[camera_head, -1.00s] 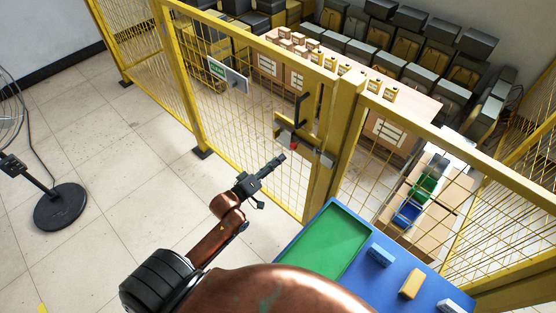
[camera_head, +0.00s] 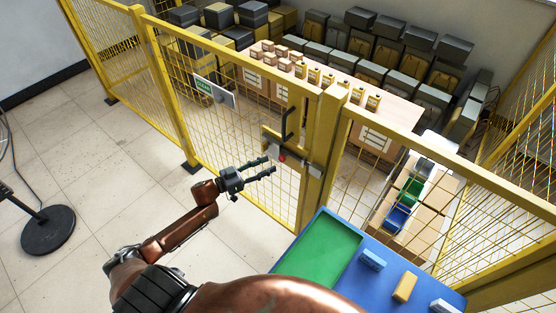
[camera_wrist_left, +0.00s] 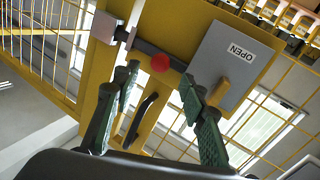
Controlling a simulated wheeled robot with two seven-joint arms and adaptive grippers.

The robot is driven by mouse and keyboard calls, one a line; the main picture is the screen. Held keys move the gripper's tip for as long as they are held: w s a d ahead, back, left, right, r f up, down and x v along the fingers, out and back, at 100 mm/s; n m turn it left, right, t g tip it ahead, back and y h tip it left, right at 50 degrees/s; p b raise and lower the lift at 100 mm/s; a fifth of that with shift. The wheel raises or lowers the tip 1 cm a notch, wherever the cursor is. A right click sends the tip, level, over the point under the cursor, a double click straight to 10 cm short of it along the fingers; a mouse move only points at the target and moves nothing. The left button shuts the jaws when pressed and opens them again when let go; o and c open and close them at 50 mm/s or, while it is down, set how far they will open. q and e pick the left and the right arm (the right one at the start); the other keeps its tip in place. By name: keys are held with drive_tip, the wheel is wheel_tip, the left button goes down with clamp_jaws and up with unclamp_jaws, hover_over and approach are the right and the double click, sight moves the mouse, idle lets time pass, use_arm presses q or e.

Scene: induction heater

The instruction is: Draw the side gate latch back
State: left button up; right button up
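The side gate latch is a grey sliding bolt with a red knob (camera_head: 282,157) on the yellow gate frame. In the left wrist view the red knob (camera_wrist_left: 160,62) sits on the dark bar, between a small grey keeper (camera_wrist_left: 104,27) and a grey plate marked OPEN (camera_wrist_left: 222,62). My left gripper (camera_head: 270,166) is open and empty, just left of the latch in the head view. In the left wrist view its two fingers (camera_wrist_left: 160,78) are apart, with the knob showing between their tips; contact is not visible. My right gripper is not in view.
A black gate handle (camera_head: 288,123) rises above the latch. Yellow mesh fence (camera_head: 177,100) stands left and right. A blue table with a green tray (camera_head: 320,250) and several small blocks is in front. A fan base (camera_head: 47,230) stands left. Floor between is clear.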

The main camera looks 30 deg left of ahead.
use_arm(q)
drive_tip(key=x, duration=0.6)
drive_tip(key=shift+s, duration=0.1)
drive_tip(key=shift+c, duration=0.2)
clamp_jaws()
idle(0.4)
